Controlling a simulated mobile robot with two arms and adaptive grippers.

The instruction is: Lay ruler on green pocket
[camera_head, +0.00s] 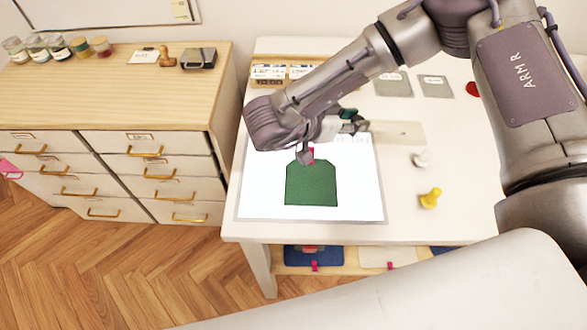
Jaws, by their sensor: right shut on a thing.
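The green pocket (311,185) lies flat on a white sheet (262,195) on the white table, with a small pink piece at its top edge. My right gripper (357,124) is above the table, beyond and to the right of the pocket. It is shut on the ruler (402,133), a pale, see-through strip that sticks out to the right of the fingers. The ruler is apart from the pocket in the picture. The gripper hides part of the ruler, and its height over the table is hard to tell. My left gripper is not in view.
A yellow pushpin-shaped thing (430,198) and a small white one (421,159) stand right of the sheet. Grey cards (435,87) and labelled boxes (268,73) lie at the back. A drawer cabinet (120,85) stands left, across a narrow gap.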

